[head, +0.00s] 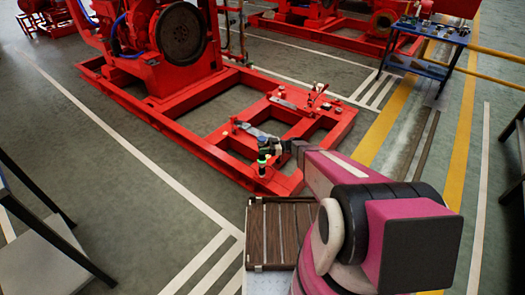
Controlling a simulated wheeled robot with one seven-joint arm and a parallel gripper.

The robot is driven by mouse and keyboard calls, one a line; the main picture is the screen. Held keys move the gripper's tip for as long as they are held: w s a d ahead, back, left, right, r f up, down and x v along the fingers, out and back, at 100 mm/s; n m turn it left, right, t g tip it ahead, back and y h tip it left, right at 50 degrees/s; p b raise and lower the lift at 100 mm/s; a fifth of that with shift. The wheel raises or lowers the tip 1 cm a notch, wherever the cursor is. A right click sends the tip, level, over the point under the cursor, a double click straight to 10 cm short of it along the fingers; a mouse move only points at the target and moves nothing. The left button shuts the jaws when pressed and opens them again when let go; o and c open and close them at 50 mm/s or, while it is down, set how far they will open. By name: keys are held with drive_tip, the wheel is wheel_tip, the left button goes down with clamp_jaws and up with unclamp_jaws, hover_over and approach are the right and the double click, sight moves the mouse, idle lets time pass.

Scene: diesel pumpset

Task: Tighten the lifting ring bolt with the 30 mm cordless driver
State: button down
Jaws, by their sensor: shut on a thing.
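My pink arm reaches from the lower right toward the near end of the red pumpset frame (232,183). My gripper (283,147) is small and dark in the head view, shut on the cordless driver (265,147). The driver shows dark and pale, with a green part, and stands about upright over the frame's near corner. Its lower end is at or just above the frame; I cannot tell whether it touches. I cannot make out the lifting ring bolt; the driver or gripper may hide it.
A red engine with a dark flywheel (178,34) stands at the frame's far end. Small tools or fittings (283,103) lie on the frame. A slatted brown crate (278,232) is below my arm. A blue tool table (428,40) stands at back right. Open floor lies left of the frame.

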sight(262, 142)
drive_tip(key=shift+r, duration=2.15)
